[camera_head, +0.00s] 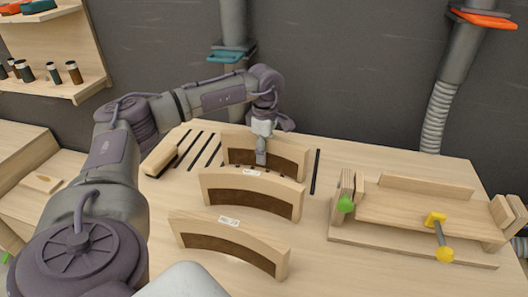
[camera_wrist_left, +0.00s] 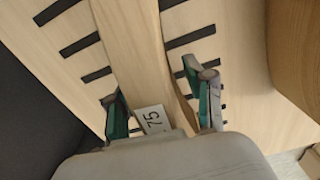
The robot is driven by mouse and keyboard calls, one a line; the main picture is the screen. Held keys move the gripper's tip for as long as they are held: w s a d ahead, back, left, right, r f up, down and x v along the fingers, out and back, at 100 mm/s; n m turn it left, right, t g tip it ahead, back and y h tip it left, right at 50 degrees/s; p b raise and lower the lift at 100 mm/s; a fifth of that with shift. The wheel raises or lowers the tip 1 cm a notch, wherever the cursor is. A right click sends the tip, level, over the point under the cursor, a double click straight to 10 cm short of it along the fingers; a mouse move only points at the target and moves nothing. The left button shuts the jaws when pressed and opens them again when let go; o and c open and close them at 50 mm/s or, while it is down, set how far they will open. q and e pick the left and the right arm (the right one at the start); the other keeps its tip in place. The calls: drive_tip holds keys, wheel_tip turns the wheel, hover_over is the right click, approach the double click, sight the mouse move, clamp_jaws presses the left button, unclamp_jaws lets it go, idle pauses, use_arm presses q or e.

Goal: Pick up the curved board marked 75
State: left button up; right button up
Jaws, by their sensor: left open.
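The curved board marked 75 (camera_wrist_left: 130,40) stands on edge on the table, and its white label (camera_wrist_left: 154,120) shows in the left wrist view. In the head view it is the rearmost of three curved boards (camera_head: 290,156). My left gripper (camera_wrist_left: 160,105) is open, with one green-padded finger on each side of this board near the label. In the head view the left gripper (camera_head: 261,150) is over the middle of the rear board and hides part of it. Whether the fingers touch the wood cannot be told. My right gripper is not in view.
Two more labelled curved boards, a middle one (camera_head: 255,183) and a front one (camera_head: 270,246), stand closer on the table. A wooden jig (camera_head: 390,216) with a yellow-knobbed clamp (camera_head: 444,254) is at right. Black strips (camera_head: 316,172) flank the rear board.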

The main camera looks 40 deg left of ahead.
use_arm(q)
clamp_jaws()
idle(0.3)
